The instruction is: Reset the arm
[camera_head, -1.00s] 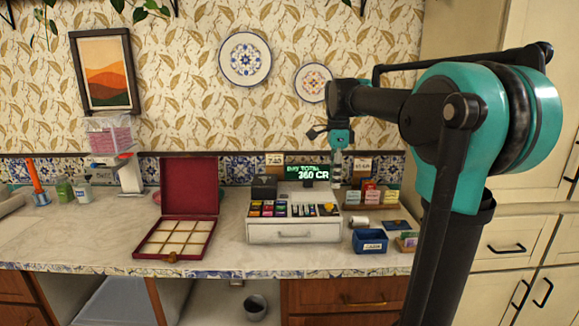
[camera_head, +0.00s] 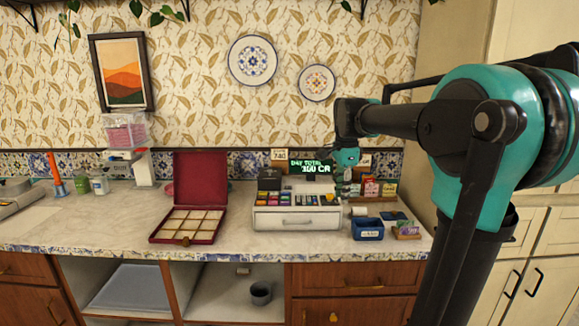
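My arm stands at the right of the head view, with its forearm reaching left over the counter. My gripper (camera_head: 345,185) hangs from the wrist near the right side of the cash register (camera_head: 296,219). It is small and partly lost against the cards behind it, so I cannot tell whether its fingers are open or shut. I see nothing clearly held in it.
An open red box (camera_head: 194,196) with compartments stands left of the register. A blue bin (camera_head: 367,229) and a card rack (camera_head: 375,190) stand on the right. The counter (camera_head: 100,222) has free room at the left. A cup (camera_head: 261,293) stands on the shelf below.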

